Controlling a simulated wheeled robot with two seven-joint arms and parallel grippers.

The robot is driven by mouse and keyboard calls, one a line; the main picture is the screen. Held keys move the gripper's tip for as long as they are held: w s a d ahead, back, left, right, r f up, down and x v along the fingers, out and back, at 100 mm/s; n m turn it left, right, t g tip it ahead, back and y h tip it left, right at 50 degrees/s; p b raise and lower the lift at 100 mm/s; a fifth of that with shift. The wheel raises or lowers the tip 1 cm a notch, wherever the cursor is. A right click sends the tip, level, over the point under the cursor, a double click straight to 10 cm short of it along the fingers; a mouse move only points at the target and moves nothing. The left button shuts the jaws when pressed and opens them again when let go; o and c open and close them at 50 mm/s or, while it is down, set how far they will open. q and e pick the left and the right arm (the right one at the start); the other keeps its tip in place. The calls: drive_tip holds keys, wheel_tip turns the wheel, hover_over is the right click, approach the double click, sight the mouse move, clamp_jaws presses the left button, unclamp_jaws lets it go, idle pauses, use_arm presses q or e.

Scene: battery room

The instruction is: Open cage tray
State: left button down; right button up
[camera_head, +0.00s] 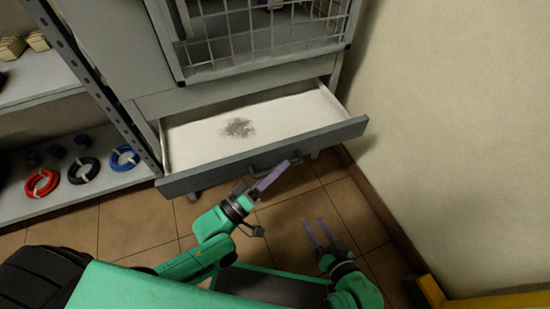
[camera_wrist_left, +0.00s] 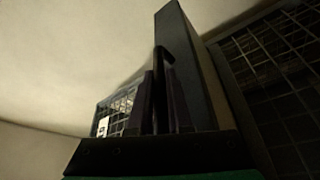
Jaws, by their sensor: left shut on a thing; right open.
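The cage tray (camera_head: 205,141) is a wide, shallow drawer with a white bottom and a grey front, below the wire cage (camera_head: 262,40) in the head view. It stands pulled out from the cabinet, with a dark smudge on its bottom. My left gripper (camera_head: 285,166) is at the middle of the tray front, shut on its handle (camera_head: 262,159). In the left wrist view the dark handle (camera_wrist_left: 165,58) runs between the fingers, against the tray front (camera_wrist_left: 190,65). My right gripper (camera_head: 320,234) is open and empty above the floor, lower right of the tray.
A grey shelf (camera_head: 100,202) on the left holds red (camera_head: 42,183), black (camera_head: 84,170) and blue (camera_head: 125,158) cable coils. A bare wall (camera_head: 450,130) closes the right side. A yellow frame (camera_head: 490,303) stands at the lower right. Tiled floor (camera_head: 345,205) shows in front of the tray.

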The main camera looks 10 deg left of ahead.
use_arm(q)
drive_tip(key=s+d+p, duration=0.3)
drive_tip(key=s+d, duration=0.1)
drive_tip(key=s, duration=0.2)
drive_tip(key=shift+s, duration=0.25)
use_arm(e)
drive_tip(key=shift+g, duration=0.4)
drive_tip(key=r, duration=0.4)
drive_tip(key=shift+d, duration=0.2)
use_arm(q)
drive_tip(key=c, duration=0.8)
unclamp_jaws()
drive_tip(key=shift+c, duration=0.2)
use_arm(e)
drive_tip(key=shift+a+r, duration=0.1)
drive_tip(key=shift+a, duration=0.05)
